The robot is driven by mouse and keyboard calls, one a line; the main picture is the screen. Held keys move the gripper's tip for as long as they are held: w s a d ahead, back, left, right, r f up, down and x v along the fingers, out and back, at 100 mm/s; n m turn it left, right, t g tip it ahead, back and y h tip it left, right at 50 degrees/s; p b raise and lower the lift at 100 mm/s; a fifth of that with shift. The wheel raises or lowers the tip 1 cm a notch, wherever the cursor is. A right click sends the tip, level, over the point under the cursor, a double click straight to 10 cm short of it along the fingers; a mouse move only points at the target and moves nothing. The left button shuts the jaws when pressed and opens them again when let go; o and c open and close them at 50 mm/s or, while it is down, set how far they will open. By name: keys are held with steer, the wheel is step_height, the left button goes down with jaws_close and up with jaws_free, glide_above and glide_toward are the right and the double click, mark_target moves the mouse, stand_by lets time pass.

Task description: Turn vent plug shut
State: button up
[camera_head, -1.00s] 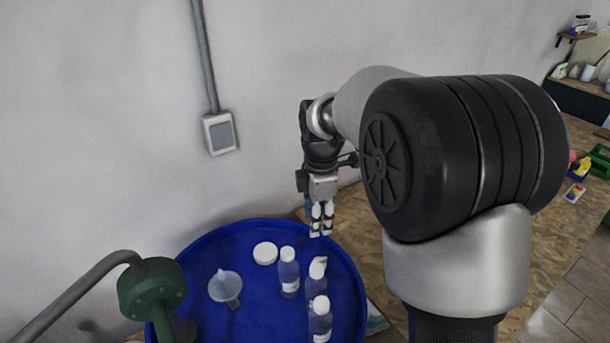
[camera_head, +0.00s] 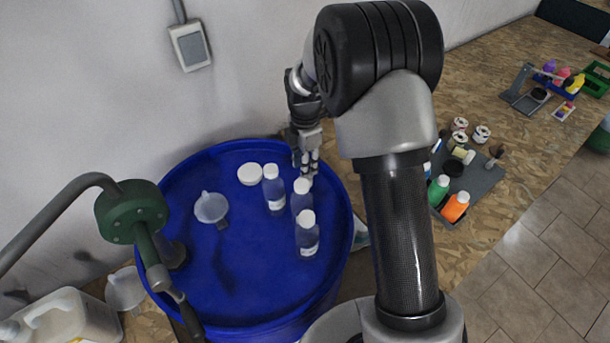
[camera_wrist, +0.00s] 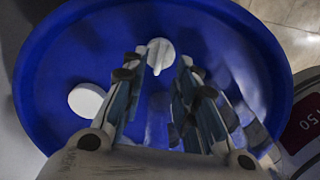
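A white round plug with a narrow pointer tab (camera_wrist: 160,52), which looks like the vent plug, sits on the blue drum top (camera_wrist: 60,60) in the wrist view. My gripper (camera_wrist: 156,78) is open, with its fingers left and right of the plug's line and nothing seen between them. I cannot tell how far above the plug the fingertips are. In the head view my gripper (camera_head: 305,169) hangs over the back right of the drum (camera_head: 240,290), just behind the bottles. I cannot pick out the plug there; the gripper or bottles may hide it.
Clear white-capped bottles (camera_head: 274,192) (camera_head: 307,238) stand close to my gripper on the drum. A white disc cap (camera_head: 250,174), a funnel (camera_head: 211,208) and a green pump (camera_head: 132,212) are to the left. The wall is behind; a cluttered bench (camera_head: 480,90) is right.

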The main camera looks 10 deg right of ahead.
steer(key=shift+f+b, duration=0.4)
steer(key=shift+f, duration=1.75)
steer(key=shift+c, duration=0.3)
jaws_close()
